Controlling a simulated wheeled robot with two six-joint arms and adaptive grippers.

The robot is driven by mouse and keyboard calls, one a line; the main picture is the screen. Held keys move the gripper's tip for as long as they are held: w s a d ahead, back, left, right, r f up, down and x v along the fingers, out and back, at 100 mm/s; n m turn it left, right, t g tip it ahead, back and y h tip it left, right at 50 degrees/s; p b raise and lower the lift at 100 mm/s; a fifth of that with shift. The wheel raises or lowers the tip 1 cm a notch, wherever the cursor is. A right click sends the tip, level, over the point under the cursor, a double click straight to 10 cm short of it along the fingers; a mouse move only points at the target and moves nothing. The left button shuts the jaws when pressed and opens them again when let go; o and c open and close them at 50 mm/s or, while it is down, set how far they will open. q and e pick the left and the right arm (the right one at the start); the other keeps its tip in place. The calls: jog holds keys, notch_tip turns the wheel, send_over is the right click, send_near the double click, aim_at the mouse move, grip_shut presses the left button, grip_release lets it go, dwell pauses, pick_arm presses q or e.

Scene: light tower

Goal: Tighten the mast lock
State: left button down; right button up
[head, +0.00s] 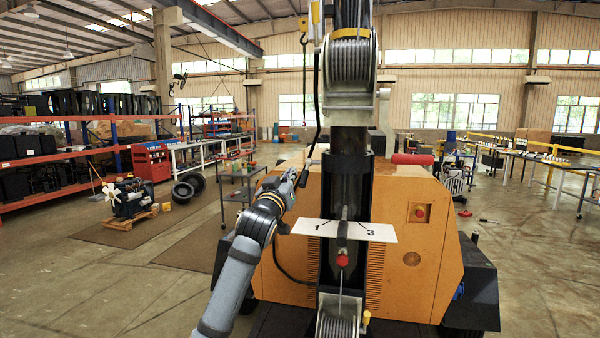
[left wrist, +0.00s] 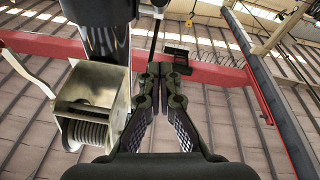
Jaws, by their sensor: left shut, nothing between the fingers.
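The orange light tower (head: 405,245) stands ahead with its dark mast (head: 350,170) upright. A white plate (head: 378,231) marked 1 and 3 sits across the lower mast, with a dark handle (head: 343,232) upright at its middle. A red knob (head: 342,260) is just below. I cannot tell for sure which of these is the mast lock. My left gripper (head: 301,178) is left of the mast, above the plate and apart from the handle. In the left wrist view its fingers (left wrist: 169,72) are together and empty. My right gripper is out of view.
A cable winch (head: 350,58) is high on the mast; a winch (left wrist: 92,110) with a crank also shows in the left wrist view. Another winch (head: 340,323) is low on the mast. A black cable hangs left of the mast. Open floor (head: 130,290) lies to the left.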

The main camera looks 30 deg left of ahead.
aim_at(306, 172)
pick_arm(q)
jog(key=w+f+p, duration=0.2)
jog(key=w+p, duration=0.1)
jog(key=w, duration=0.4)
jog(key=shift+a, duration=0.4)
jog(key=shift+f, duration=0.15)
